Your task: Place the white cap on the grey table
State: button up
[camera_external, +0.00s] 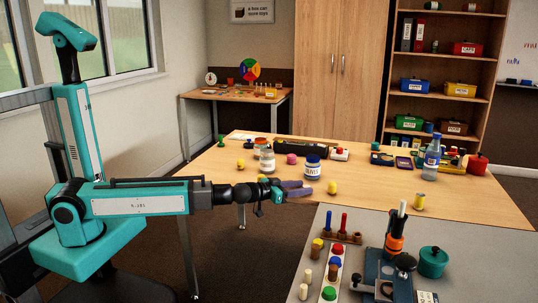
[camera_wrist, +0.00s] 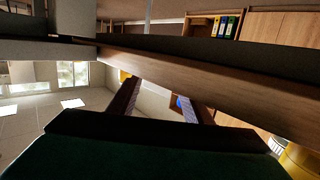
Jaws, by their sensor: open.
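I cannot make out a separate white cap with certainty; a clear jar with a pale lid (camera_external: 267,158) stands on the wooden table. The grey table (camera_external: 490,258) fills the lower right of the external view. My gripper (camera_external: 300,188) is open and empty, reaching right from the arm at the near edge of the wooden table, left of the grey table. In the wrist view my gripper's two dark fingers (camera_wrist: 160,94) are spread apart, with nothing between them. The wooden table's edge crosses that view behind them.
The wooden table (camera_external: 470,200) holds a blue-lidded jar (camera_external: 312,166), a bottle (camera_external: 432,158), a red pot (camera_external: 477,163) and several yellow pieces. The grey table carries a teal pot (camera_external: 432,262), an orange-and-black holder (camera_external: 395,238) and peg blocks. Its right side is clear.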

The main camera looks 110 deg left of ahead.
jog(key=shift+w+a, duration=0.1)
dwell(0.6)
grip_shut()
